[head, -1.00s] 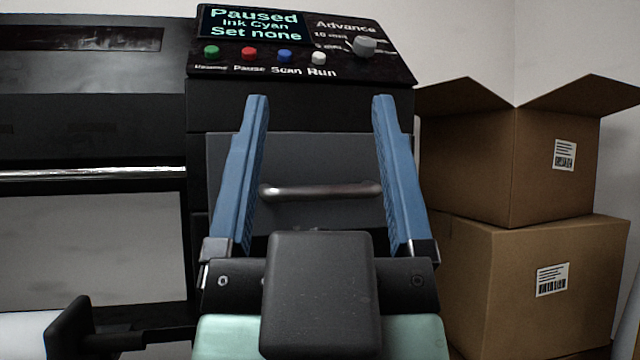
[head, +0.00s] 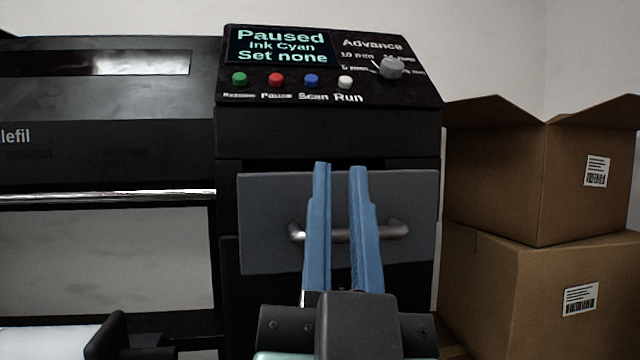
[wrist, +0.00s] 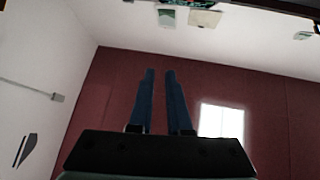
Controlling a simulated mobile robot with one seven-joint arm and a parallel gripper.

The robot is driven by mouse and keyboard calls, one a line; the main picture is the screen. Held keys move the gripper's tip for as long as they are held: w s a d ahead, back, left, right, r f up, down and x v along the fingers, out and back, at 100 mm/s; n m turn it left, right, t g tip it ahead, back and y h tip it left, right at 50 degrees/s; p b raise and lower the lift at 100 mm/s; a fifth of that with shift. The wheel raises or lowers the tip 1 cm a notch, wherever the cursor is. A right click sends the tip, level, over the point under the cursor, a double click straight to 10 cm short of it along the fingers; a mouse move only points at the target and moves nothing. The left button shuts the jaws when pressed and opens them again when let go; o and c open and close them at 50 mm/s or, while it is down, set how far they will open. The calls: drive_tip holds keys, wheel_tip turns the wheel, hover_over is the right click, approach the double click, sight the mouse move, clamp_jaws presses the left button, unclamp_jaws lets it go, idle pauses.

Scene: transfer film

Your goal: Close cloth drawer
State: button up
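The cloth drawer, as I take it, has a grey front (head: 270,200) below the control panel in the head view. Its front stands out from the black cabinet, with a dark gap above it, so it looks partly open. A metal bar handle (head: 398,231) runs across the front. My gripper (head: 340,166) is in front of the drawer, its blue fingers pointing up across the handle. The fingers are close together with a narrow gap, and part of the handle shows through it. I cannot tell whether they touch the drawer. The wrist view shows the fingers (wrist: 160,72) with nothing held.
A control panel (head: 320,70) with coloured buttons and a knob (head: 391,67) sits above the drawer. The wide black printer body (head: 110,90) extends left. Two stacked cardboard boxes (head: 500,190) (head: 500,290) stand close on the right.

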drive_tip(key=w+p, duration=0.1)
drive_tip(key=p, duration=0.1)
drive_tip(key=w+a+r+m+g+p, duration=0.1)
drive_tip(key=p, duration=0.2)
drive_tip(key=w+r+m+g+y+p, duration=0.1)
drive_tip(key=p, duration=0.2)
drive_tip(key=shift+w+a, duration=0.15)
drive_tip(key=shift+w, duration=0.15)
clamp_jaws()
drive_tip(key=m+g+y+p, duration=0.2)
drive_tip(key=m+g+p, duration=0.9)
drive_tip(key=p, duration=2.6)
approach(265, 228)
drive_tip(key=shift+m+t, duration=0.4)
drive_tip(key=shift+t, duration=0.2)
drive_tip(key=x, duration=0.3)
drive_tip(key=f+p+x, duration=0.1)
drive_tip(key=x, duration=0.2)
drive_tip(key=shift+a+p, duration=0.15)
drive_tip(key=shift+p, duration=0.15)
